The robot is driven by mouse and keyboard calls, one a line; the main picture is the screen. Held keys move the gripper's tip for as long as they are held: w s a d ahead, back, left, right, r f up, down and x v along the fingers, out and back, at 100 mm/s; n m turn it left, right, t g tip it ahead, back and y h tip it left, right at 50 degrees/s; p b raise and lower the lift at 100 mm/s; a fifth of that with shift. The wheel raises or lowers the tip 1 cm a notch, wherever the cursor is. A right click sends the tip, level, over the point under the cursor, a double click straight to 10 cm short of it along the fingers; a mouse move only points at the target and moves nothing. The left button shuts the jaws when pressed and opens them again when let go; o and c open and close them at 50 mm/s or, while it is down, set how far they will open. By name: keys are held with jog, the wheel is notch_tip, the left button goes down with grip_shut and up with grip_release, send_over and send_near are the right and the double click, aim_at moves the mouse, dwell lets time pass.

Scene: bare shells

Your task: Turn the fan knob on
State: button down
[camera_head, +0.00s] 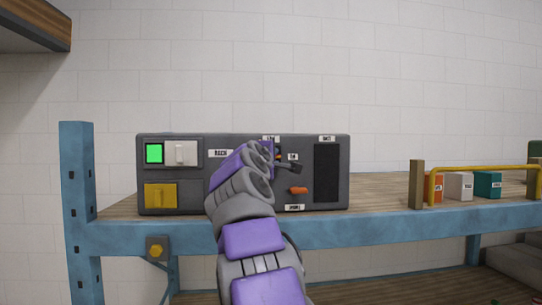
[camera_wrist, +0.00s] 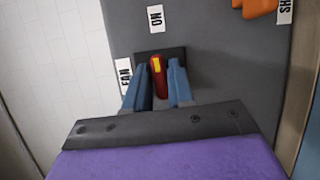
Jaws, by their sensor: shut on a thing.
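The fan knob (camera_wrist: 159,78), red with a yellow mark, sits between the two blue fingers of my gripper (camera_wrist: 158,70) in the wrist view. The gripper is shut on it. A "FAN" label (camera_wrist: 124,77) lies to the left of the knob and an "ON" label (camera_wrist: 155,17) lies above it; the yellow mark is at the knob's upper part. In the head view my gripper (camera_head: 287,163) reaches the middle of the dark grey control panel (camera_head: 220,198), and my arm hides much of the fan knob there.
The panel also carries a green light (camera_head: 154,153), a white switch (camera_head: 181,153), a yellow switch (camera_head: 161,196) and an orange knob (camera_head: 298,190) close below my gripper. The blue-framed shelf (camera_head: 390,228) holds small boxes behind a yellow rail (camera_head: 480,168) at the right.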

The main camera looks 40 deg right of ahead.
jog(key=shift+d+f+m, duration=0.15)
jog(key=shift+f+m, duration=0.15)
jog(key=shift+f, duration=0.1)
jog(key=c, duration=1.4)
grip_release()
jog(key=shift+o, duration=1.4)
jog(key=shift+r, duration=0.2)
jog(key=shift+s, duration=0.15)
jog(key=b+v, duration=0.3)
jog(key=v, duration=1.4)
jog(key=shift+a+r, duration=0.2)
jog(key=shift+a, duration=0.1)
